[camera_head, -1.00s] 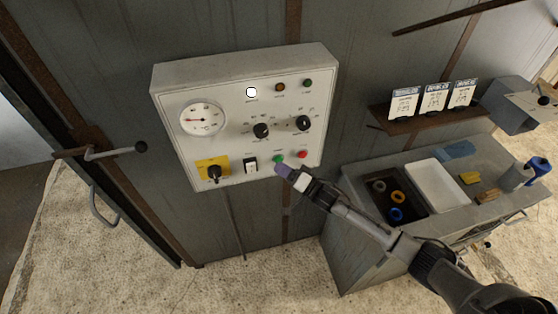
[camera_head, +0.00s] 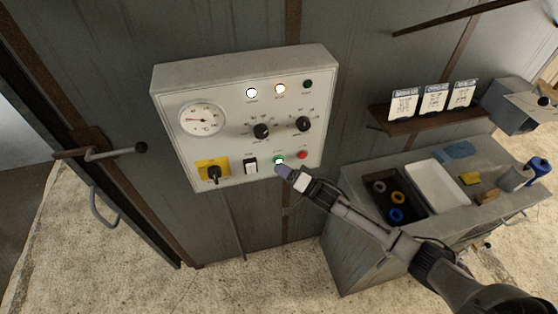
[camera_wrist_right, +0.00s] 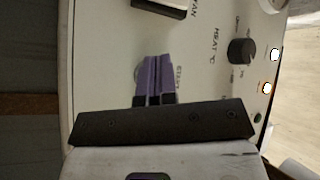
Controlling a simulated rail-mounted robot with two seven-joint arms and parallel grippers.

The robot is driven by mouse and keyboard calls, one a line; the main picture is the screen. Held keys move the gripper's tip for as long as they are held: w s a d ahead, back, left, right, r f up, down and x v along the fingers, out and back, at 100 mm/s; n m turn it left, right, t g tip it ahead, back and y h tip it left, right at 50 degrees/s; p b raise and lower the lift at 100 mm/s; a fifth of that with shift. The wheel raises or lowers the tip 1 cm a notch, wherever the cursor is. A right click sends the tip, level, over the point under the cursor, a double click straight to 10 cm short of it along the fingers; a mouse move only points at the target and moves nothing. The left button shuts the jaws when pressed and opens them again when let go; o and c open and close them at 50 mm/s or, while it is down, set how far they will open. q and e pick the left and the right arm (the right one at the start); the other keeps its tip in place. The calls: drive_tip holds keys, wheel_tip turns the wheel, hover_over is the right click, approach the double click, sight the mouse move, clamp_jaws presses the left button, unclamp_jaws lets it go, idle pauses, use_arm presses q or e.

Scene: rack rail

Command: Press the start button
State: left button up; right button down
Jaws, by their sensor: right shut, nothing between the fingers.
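The start button (camera_head: 279,160) is green and sits low on the white control panel (camera_head: 225,140), left of a red button (camera_head: 302,155). It looks lit around its rim in the head view. My right gripper (camera_head: 284,171) is shut and empty, its purple fingertips just below and right of the green button. In the right wrist view the shut fingers (camera_wrist_right: 154,75) reach the panel face beside the "START" lettering (camera_wrist_right: 178,80). They hide the button there, so I cannot tell whether they touch it. My left gripper is not in view.
The panel carries a gauge (camera_head: 203,119), two black knobs, a rocker switch (camera_head: 250,166) and a yellow-backed rotary switch (camera_head: 213,171). The left and middle top lamps (camera_head: 280,89) glow; the right one is dark. A bench (camera_head: 350,225) with trays stands at the right.

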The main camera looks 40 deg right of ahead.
drive_tip(key=shift+s+a+p, duration=0.25)
drive_tip(key=shift+s+p, duration=0.15)
drive_tip(key=shift+s, duration=0.2)
drive_tip(key=shift+s+a+p, duration=0.35)
drive_tip(key=shift+s+p, duration=0.2)
drive_tip(key=shift+s, duration=0.2)
drive_tip(key=shift+s+a+p, duration=0.3)
drive_tip(key=shift+s+p, duration=0.3)
drive_tip(key=shift+s, duration=0.2)
drive_tip(key=shift+s+a+p, duration=0.35)
drive_tip(key=shift+s+p, duration=0.2)
drive_tip(key=shift+s, duration=0.2)
